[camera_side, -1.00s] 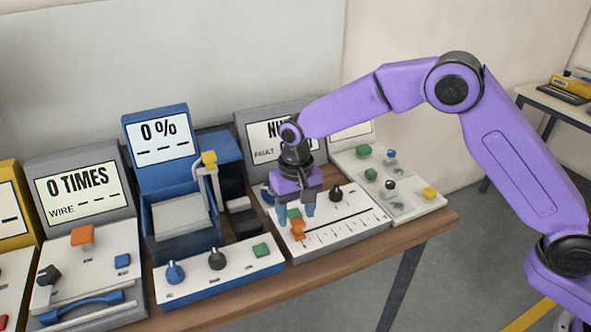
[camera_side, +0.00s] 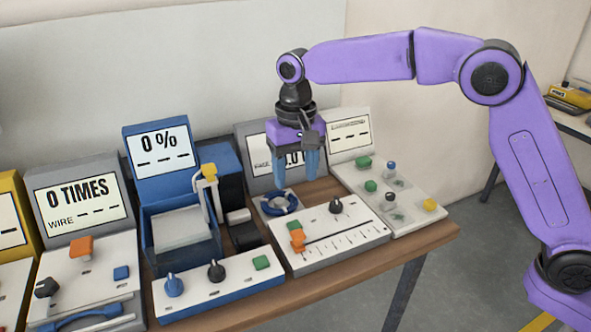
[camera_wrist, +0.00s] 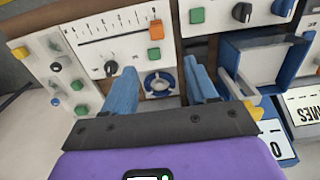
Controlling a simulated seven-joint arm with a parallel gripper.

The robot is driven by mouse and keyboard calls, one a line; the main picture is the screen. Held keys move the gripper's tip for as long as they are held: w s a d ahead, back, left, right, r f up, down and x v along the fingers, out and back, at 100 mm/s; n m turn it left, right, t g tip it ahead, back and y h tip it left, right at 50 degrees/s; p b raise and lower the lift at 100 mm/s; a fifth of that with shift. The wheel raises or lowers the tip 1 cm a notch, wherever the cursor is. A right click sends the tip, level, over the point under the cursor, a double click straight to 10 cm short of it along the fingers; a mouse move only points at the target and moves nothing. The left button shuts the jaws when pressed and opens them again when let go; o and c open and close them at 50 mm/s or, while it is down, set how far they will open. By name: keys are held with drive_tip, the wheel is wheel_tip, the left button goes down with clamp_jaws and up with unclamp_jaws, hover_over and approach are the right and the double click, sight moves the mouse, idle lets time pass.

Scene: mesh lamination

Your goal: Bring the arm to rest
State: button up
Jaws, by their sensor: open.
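My gripper (camera_side: 297,170) is purple with blue fingers. It hangs in the air above the back part of the grey scale station and in front of its display, touching nothing that I can see. In the wrist view its two blue fingers (camera_wrist: 160,88) stand apart with nothing held between them. A blue ring-shaped part (camera_side: 279,203) lies on the station below the fingers; in the wrist view it shows between them (camera_wrist: 159,83). The orange slider (camera_side: 298,240) sits near the left end of the scale.
A blue station (camera_side: 217,291) with an open bin stands to the left, beside a grey station (camera_side: 84,247). A panel with coloured buttons (camera_side: 408,208) stands to the right. Part of the display behind the gripper is hidden. The air above the table is clear.

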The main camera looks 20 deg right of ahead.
drive_tip(key=shift+s, duration=0.1)
idle(0.3)
drive_tip(key=s+d+f+n, duration=0.1)
drive_tip(key=s+d+n, duration=0.3)
drive_tip(key=s+d, duration=0.4)
drive_tip(key=s+d+f+n, duration=0.1)
drive_tip(key=s+d+n, duration=0.3)
drive_tip(key=s+d, duration=0.4)
drive_tip(key=s+d+f+n, duration=0.1)
drive_tip(key=s+d+n, duration=0.3)
drive_tip(key=s, duration=1.4)
drive_tip(key=d, duration=0.4)
drive_tip(key=shift+d+f+n, duration=0.2)
drive_tip(key=shift+d+n, duration=0.1)
drive_tip(key=shift+d, duration=0.1)
drive_tip(key=shift+w, duration=0.1)
idle(1.2)
